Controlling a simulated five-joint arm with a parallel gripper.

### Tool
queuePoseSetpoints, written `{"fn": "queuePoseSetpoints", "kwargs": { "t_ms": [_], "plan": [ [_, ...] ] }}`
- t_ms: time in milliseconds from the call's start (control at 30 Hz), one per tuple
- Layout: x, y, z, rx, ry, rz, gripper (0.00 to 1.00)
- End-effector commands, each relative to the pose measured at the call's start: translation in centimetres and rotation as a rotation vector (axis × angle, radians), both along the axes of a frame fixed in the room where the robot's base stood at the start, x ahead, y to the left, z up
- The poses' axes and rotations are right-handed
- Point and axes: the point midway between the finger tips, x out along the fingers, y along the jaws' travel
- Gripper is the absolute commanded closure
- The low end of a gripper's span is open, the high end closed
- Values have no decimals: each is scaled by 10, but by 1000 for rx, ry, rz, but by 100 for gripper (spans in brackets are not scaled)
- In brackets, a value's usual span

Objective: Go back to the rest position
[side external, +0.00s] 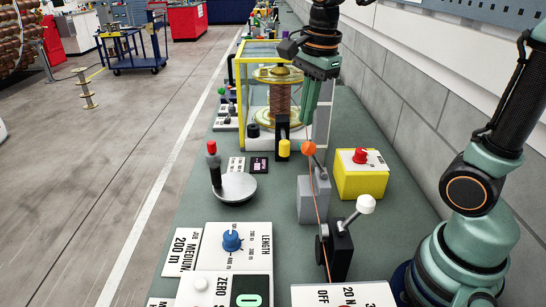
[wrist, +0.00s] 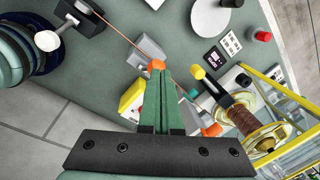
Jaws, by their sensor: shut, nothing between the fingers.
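My gripper (side external: 306,101) hangs above the bench, in front of the right side of the yellow-framed spool cage in the side view. Its green fingers (wrist: 157,68) are together with nothing between them in the wrist view. The spool (side external: 281,100) with brown wire stands inside the cage, and it also shows in the wrist view (wrist: 239,122). An orange wire (side external: 318,207) runs from the front lever unit to the orange ball (side external: 309,148) on a grey block. My fingertips overlap an orange ball in the wrist view; I cannot tell whether they touch.
The green bench (side external: 205,205) carries a yellow box with a red button (side external: 361,157), a white-knobbed lever (side external: 365,204), a red-topped crank disc (side external: 233,187) and a blue LENGTH dial (side external: 232,240). A grey block wall (side external: 420,115) borders the right side. The air above the front bench is open.

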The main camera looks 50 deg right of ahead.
Motion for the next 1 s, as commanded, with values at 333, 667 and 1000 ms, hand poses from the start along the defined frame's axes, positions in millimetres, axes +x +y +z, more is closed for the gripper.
{"fn": "queuePoseSetpoints", "kwargs": {
  "t_ms": [333,667,1000],
  "plan": [
    [-33,6,-3,-185,-169,813,100],
    [-54,9,-15,-441,-258,1458,100],
    [-58,10,-19,-521,-266,1625,100]
  ]
}}
